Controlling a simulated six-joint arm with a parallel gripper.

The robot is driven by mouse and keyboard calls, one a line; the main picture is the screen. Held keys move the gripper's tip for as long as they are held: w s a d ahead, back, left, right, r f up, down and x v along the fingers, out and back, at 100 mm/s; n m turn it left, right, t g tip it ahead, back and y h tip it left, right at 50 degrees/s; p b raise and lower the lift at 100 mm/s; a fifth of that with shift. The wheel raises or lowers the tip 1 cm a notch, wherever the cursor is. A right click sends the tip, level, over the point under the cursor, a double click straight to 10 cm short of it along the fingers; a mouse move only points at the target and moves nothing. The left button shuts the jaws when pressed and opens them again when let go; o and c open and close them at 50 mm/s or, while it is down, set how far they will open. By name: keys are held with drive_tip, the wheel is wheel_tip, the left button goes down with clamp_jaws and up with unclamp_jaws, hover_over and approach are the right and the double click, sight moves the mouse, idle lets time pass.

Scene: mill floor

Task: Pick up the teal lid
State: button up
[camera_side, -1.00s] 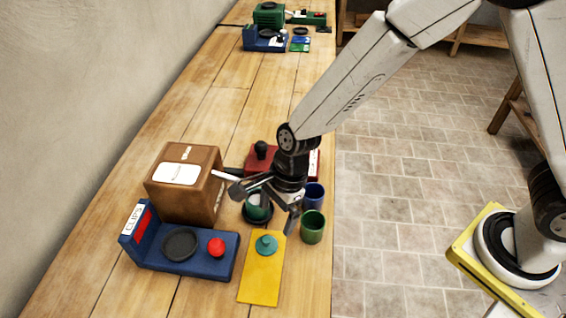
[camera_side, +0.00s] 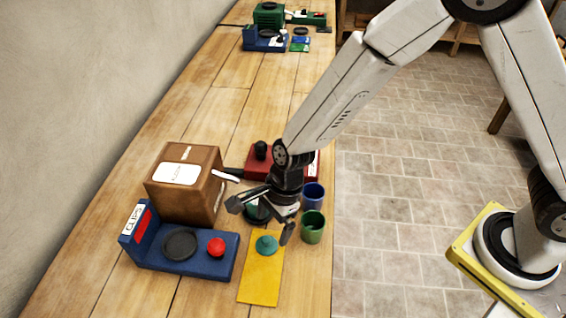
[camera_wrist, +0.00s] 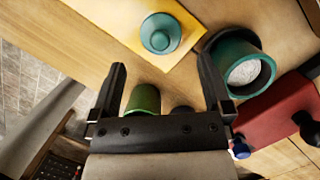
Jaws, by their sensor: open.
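The teal lid (camera_side: 266,245) is a small round disc with a knob on top. It lies on the yellow mat (camera_side: 261,286) near its far end. In the wrist view the lid (camera_wrist: 160,34) shows at the top, ahead of the fingertips and apart from them. My gripper (camera_side: 262,222) is open and empty, above the bench and just beyond the lid in the side view. In the wrist view its two fingers (camera_wrist: 163,72) are spread wide with nothing between the tips.
A teal cup (camera_wrist: 243,66) with pale contents stands in a dark round base close to my gripper. A green cup (camera_side: 313,228) and a blue cup (camera_side: 313,193) stand near the bench edge. A red box (camera_side: 312,164), brown box (camera_side: 186,187) and blue device (camera_side: 190,261) are nearby.

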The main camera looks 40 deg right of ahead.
sight(268, 238)
drive_tip(key=shift+x, duration=2.4)
drive_tip(key=shift+a, duration=0.1)
drive_tip(key=c, duration=1.2)
